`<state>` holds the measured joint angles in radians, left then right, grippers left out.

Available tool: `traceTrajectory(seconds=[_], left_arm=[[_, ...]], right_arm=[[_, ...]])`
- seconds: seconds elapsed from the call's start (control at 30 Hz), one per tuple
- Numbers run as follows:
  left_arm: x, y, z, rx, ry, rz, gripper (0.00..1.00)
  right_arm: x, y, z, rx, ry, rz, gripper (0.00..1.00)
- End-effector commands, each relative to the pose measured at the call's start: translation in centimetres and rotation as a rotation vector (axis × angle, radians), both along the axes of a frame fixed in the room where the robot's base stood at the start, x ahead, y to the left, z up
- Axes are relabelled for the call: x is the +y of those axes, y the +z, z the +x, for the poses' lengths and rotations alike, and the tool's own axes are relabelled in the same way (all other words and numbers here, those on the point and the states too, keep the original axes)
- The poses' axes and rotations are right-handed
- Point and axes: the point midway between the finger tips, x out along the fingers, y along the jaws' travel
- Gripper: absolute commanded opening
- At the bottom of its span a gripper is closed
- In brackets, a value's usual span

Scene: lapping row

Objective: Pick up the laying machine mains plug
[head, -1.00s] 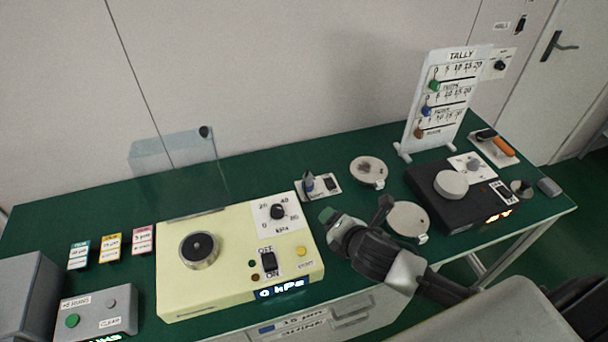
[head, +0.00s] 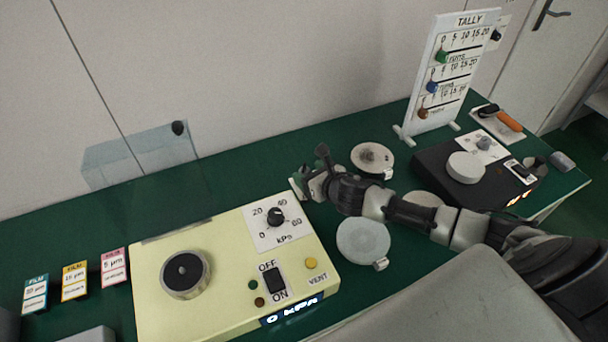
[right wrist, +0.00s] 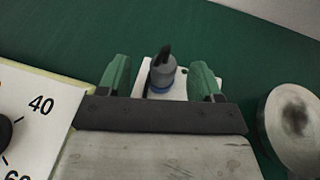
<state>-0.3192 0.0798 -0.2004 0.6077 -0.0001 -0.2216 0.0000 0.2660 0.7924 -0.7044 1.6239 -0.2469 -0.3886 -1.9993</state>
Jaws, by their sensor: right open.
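The mains plug (right wrist: 162,72), a grey upright body with a blue ring at its base and a dark stub on top, stands on a white plate (right wrist: 180,84) in the right wrist view. My right gripper (right wrist: 160,80) is open, with one green finger on each side of the plug and a gap to both. In the head view my right gripper (head: 301,185) is beside the back right corner of the cream machine (head: 225,235) and hides the plug. I cannot tell whether the fingers reach low enough to flank its body. My left gripper is not in view.
Round discs lie right of the gripper, one at the back (head: 372,158) and one in front (head: 363,243). A black machine (head: 440,165) and the tally board (head: 452,75) stand further right. A clear panel (head: 140,155) stands behind the cream machine. The green bench (head: 235,185) is clear behind the gripper.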

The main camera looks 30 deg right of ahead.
Motion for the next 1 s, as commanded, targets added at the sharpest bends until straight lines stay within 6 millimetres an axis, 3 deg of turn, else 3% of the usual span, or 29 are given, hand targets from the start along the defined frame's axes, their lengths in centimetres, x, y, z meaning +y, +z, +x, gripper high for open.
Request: traceTrajectory(seconds=[0.3, 0.53, 0.83, 1.0], left_arm=[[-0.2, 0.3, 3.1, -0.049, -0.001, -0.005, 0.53], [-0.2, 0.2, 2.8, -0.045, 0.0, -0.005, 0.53], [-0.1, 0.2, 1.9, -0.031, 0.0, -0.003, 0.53], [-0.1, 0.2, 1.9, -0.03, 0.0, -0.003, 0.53]], right_arm=[[0.0, -1.5, 2.4, 0.001, -0.002, 0.003, 0.65], [0.2, -2.6, 4.5, 0.001, -0.002, 0.001, 0.65], [0.3, -2.7, 4.8, 0.001, 0.001, 0.001, 0.65], [0.3, -2.7, 4.8, 0.001, 0.0, 0.001, 0.41]])
